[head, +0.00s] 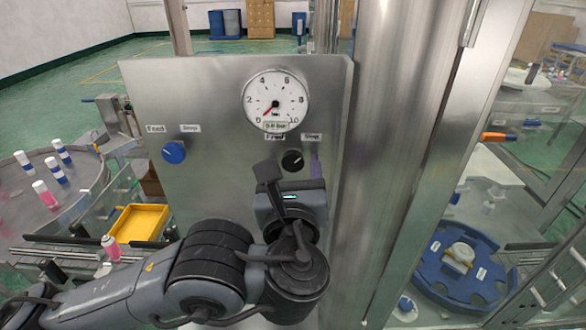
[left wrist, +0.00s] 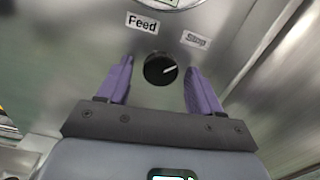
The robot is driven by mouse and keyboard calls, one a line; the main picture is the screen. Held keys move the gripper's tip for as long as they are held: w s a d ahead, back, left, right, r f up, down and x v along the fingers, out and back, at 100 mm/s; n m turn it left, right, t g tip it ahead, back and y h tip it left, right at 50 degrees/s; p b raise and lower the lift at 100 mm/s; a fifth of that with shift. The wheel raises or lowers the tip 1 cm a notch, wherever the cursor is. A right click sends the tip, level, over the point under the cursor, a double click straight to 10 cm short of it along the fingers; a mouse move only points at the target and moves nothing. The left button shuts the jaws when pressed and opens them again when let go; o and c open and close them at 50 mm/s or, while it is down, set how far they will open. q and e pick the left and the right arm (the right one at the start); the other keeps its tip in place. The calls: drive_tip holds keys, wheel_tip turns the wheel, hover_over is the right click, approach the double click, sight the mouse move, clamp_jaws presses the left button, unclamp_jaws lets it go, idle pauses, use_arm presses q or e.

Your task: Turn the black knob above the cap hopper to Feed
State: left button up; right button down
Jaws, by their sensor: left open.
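The black knob (head: 292,160) is on the upright metal panel, below the round gauge. Its white mark points up and right, toward the Stop label (head: 312,136) rather than the Feed label (head: 275,137). In the left wrist view the black knob (left wrist: 160,71) shows between the purple fingers, with Feed (left wrist: 142,22) up left and Stop (left wrist: 195,39) up right. My left gripper (head: 293,172) is open in front of the panel, its fingers on either side of the knob with gaps visible. Contact does not show. My right gripper is not in view.
A blue knob (head: 173,152) with its own labels is left on the same panel (head: 215,100). The gauge (head: 275,98) is just above the black knob. A thick metal column (head: 375,150) stands close on the right. A yellow tray (head: 138,222) is at lower left.

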use_arm(q)
drive_tip(key=shift+w, duration=0.1)
drive_tip(key=shift+c, duration=0.3)
drive_tip(key=c, duration=1)
